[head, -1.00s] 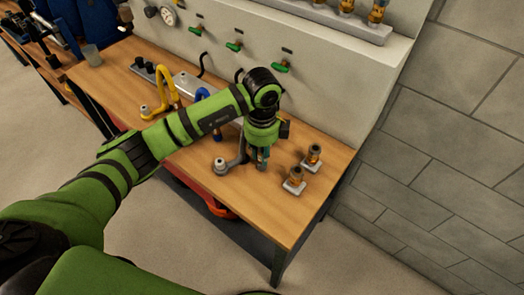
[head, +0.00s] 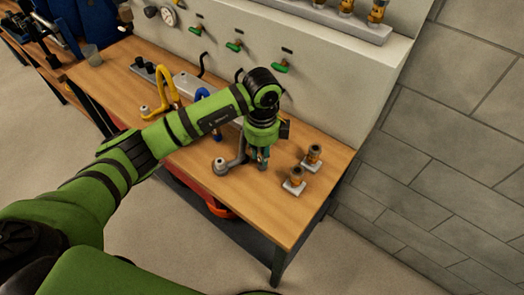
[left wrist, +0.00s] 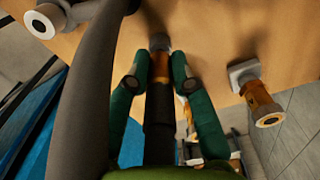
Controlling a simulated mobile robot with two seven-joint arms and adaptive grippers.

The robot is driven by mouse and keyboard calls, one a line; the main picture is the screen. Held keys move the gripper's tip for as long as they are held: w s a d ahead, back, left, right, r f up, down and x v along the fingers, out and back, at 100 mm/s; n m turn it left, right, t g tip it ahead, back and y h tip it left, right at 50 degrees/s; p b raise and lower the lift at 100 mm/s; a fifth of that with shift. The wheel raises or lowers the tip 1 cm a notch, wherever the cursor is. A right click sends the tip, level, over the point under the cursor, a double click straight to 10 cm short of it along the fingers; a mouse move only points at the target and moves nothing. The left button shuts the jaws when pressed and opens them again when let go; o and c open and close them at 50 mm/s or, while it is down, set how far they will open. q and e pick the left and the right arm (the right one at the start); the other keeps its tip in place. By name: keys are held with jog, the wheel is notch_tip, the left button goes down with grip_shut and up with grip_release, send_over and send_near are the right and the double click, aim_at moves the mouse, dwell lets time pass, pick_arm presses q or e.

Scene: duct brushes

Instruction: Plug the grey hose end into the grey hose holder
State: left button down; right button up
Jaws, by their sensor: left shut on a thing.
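My left gripper (head: 263,166) points down over the right part of the workbench. In the left wrist view its green fingers (left wrist: 158,65) are shut on the grey hose end (left wrist: 158,98), a dark cylinder. The tip reaches close to the wood; I cannot tell whether it touches or sits in anything. The grey hose (head: 241,154) arcs from a round grey base (head: 220,166) on the bench to the gripper, and passes large on the left in the wrist view (left wrist: 92,90). I cannot pick out the grey hose holder for certain. My right gripper is not in view.
Two brass fittings on pale plates, one nearer (head: 294,181) and one farther (head: 313,156), stand right of the gripper. A yellow hose (head: 163,90) and a blue hose (head: 202,94) are to the left. The wall panel with green valves (head: 280,67) rises behind.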

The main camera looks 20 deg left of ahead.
pick_arm(q)
jog(key=shift+f+b, duration=0.4)
jog(key=shift+f, duration=0.15)
dwell(0.6)
jog(key=c, duration=1)
grip_release()
jog(key=shift+r, duration=0.1)
notch_tip(320, 180, up, 12)
jog(key=shift+f, duration=0.1)
